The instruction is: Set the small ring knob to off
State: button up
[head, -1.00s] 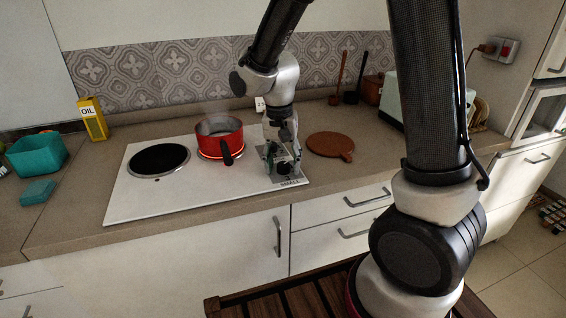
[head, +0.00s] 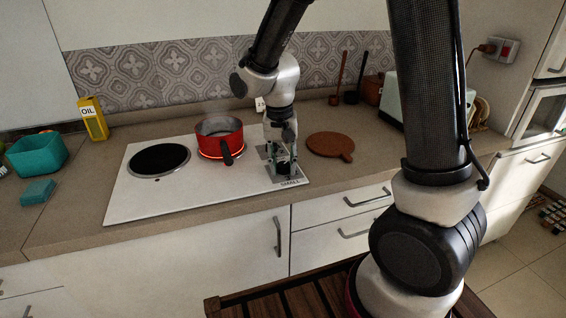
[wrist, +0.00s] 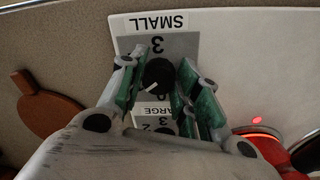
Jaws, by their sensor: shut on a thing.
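The small ring knob (wrist: 158,76) is a round black knob with a white pointer line, on a grey scale plate (wrist: 181,45) under the label SMALL (wrist: 161,22). In the wrist view its pointer slants to the lower left. My gripper (wrist: 160,70) points down with its green-padded fingers on both sides of the knob, shut on it. In the head view my gripper (head: 282,158) is at the hob's front right corner and mostly hides the knob. A digit 3 shows on the scale; other marks are partly covered.
A red pot (head: 220,142) stands on the small ring, whose rim glows red. The large ring (head: 158,160) is dark, left on the white hob (head: 195,190). The LARGE label (wrist: 153,111) is close by. A round brown board (head: 330,144) lies right of the hob.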

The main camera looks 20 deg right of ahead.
aim_at(283, 166)
jog(key=n, duration=0.5)
jog(key=shift+d, duration=0.1)
jog(key=n, duration=0.5)
jog(key=shift+n+t, duration=0.3)
jog(key=shift+n, duration=0.1)
jog(key=shift+d, duration=0.1)
jog(key=o, duration=1)
notch_tip(283, 166, up, 12)
jog(key=shift+s+a, duration=0.25)
jog(key=shift+a, duration=0.05)
